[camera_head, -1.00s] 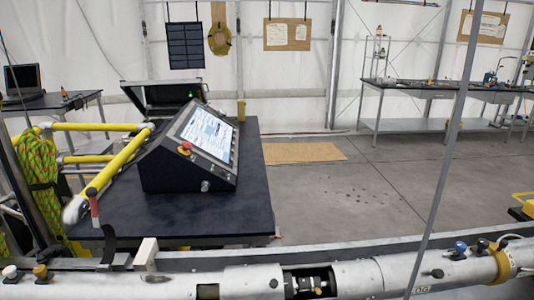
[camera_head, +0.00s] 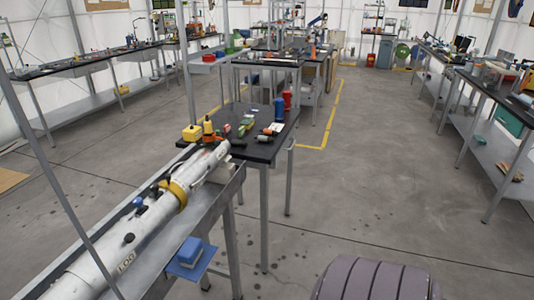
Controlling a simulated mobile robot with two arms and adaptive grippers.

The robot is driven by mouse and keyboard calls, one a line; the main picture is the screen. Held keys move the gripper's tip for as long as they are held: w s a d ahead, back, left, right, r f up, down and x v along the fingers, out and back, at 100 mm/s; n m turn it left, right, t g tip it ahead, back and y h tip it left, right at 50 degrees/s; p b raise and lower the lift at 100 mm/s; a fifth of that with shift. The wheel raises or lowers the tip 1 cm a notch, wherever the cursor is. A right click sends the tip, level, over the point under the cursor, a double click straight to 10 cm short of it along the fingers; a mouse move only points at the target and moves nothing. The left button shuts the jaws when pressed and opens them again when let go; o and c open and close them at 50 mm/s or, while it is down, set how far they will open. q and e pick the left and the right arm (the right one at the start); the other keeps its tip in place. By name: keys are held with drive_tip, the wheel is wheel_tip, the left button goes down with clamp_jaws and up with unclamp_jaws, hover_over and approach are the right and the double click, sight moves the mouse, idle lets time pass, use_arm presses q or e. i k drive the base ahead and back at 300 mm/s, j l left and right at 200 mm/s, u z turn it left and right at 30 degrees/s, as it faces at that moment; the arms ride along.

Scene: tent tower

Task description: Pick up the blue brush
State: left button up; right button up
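I cannot make out a blue brush for certain. A blue block-like thing (camera_head: 190,250) rests on a small blue plate beside the metal bench, low in the picture; whether it is a brush I cannot tell. A blue cylinder (camera_head: 279,110) stands on the black table (camera_head: 262,151), next to a red one (camera_head: 287,100). Several small tools lie in front of them, too small to name. Neither of my grippers is in view.
A long white tube (camera_head: 135,238) with a yellow ring lies along the metal bench at the left. Workbenches line the left wall (camera_head: 90,65) and right side (camera_head: 492,91). The grey floor (camera_head: 385,170) between the black table and right benches is mostly clear.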

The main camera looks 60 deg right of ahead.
sight(191, 251)
drive_tip(key=l+z, duration=0.15)
drive_tip(key=z, duration=0.95)
drive_tip(key=u, duration=1.85)
drive_tip(key=z, duration=1.85)
